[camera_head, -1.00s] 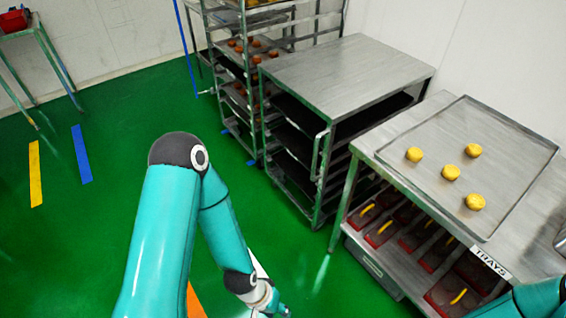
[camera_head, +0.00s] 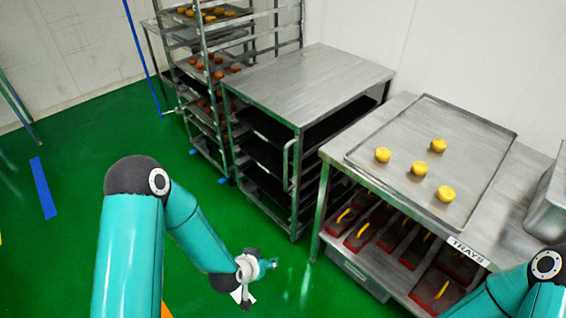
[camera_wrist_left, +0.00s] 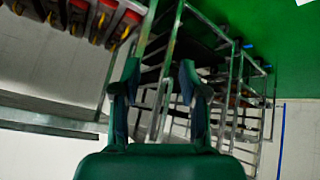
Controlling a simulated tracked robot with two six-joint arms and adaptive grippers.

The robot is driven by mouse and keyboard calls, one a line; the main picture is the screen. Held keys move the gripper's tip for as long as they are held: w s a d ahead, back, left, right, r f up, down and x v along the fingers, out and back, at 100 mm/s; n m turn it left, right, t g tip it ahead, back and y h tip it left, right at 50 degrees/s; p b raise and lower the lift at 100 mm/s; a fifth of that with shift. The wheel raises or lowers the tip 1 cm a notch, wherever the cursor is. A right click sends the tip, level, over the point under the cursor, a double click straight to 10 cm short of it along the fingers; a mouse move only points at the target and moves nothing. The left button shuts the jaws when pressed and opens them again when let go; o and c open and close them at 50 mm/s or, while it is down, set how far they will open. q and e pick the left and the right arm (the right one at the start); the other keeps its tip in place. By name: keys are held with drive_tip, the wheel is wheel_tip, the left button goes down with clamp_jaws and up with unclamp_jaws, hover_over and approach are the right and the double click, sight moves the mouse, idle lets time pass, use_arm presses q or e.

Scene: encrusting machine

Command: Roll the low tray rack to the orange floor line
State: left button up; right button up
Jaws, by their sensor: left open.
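The low tray rack (camera_head: 310,85) is a steel-topped cart with dark shelves and an upright handle (camera_head: 290,162) at its front right corner. It stands between a tall rack and a table. A small piece of the orange floor line (camera_head: 166,310) shows at the bottom edge, beside my left arm. My left gripper (camera_wrist_left: 160,78) is open and empty in the left wrist view, with metal rack posts beyond its fingers. In the head view, the end of my left arm (camera_head: 254,268) is in front of the low rack, apart from its handle. My right gripper is out of frame.
A tall rack (camera_head: 205,55) with trays of buns stands left of the low rack. Green floor is clear on the left, with a blue line (camera_head: 42,188).

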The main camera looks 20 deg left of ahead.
use_arm(q)
drive_tip(key=w+a+r+t+y+b, duration=0.1)
drive_tip(key=w+a+r+t+b, duration=0.2)
drive_tip(key=w, duration=0.4)
drive_tip(key=w+a+r+t+y+b, duration=0.1)
drive_tip(key=w+t+b, duration=0.2)
drive_tip(key=w+b, duration=0.25)
drive_tip(key=t+b, duration=0.4)
drive_tip(key=b, duration=0.8)
approach(286, 159)
drive_tip(key=w, duration=1.1)
drive_tip(key=shift+a+f, duration=0.1)
drive_tip(key=shift+a, duration=0.1)
drive_tip(key=shift+c, duration=0.3)
clamp_jaws()
